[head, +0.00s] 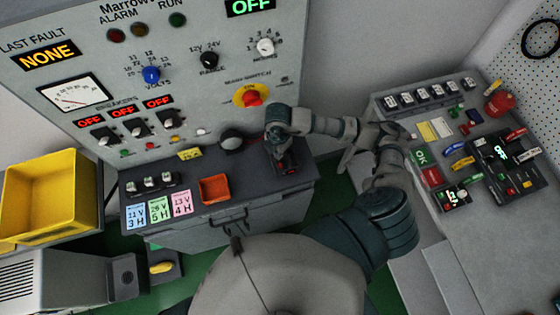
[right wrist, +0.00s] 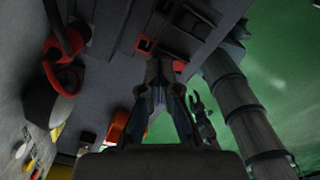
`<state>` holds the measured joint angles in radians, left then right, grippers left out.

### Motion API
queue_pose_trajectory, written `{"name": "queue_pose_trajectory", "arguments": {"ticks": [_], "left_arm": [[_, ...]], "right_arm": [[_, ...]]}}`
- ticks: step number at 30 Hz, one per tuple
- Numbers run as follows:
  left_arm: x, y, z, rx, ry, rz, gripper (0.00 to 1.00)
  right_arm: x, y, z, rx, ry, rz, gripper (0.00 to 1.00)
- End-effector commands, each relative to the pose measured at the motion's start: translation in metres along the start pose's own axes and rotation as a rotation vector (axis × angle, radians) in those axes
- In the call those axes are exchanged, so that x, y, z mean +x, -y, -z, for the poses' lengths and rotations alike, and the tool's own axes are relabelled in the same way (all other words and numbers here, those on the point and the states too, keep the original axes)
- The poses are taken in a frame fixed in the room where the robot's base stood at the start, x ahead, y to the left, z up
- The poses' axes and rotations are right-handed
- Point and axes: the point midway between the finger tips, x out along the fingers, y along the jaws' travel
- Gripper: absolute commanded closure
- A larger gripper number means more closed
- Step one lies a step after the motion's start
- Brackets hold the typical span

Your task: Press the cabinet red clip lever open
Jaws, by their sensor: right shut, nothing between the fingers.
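My right gripper (head: 285,168) is shut and points down at the dark ledge in front of the cabinet panel. In the right wrist view its fingertips (right wrist: 160,66) are together, close to a small red square part (right wrist: 146,44) and another red bit (right wrist: 178,66) on the dark ledge. Which red part is the clip lever, and whether the fingers touch it, I cannot tell. A larger red loop (right wrist: 64,76) sits on a round part at the left of that view.
The cabinet panel (head: 140,60) has a red knob (head: 252,97) on yellow. An orange bin (head: 214,189) and coloured cards (head: 158,211) lie on the ledge, left of my gripper. A yellow bin (head: 50,195) stands far left. A bench with devices (head: 500,165) is on the right.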

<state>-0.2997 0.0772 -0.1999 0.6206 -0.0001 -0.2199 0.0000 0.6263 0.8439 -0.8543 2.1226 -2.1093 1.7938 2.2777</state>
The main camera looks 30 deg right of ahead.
Motion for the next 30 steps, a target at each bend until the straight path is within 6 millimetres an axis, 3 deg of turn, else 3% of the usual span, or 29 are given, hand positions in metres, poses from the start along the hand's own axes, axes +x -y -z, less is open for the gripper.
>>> {"name": "queue_pose_trajectory", "arguments": {"ticks": [30], "left_arm": [[0.01, 0.002, -0.003, 0.001, 0.003, 0.003, 0.6]], "right_arm": [[0.013, 0.0, -0.001, 0.0, -0.002, 0.0, 1.0]]}}
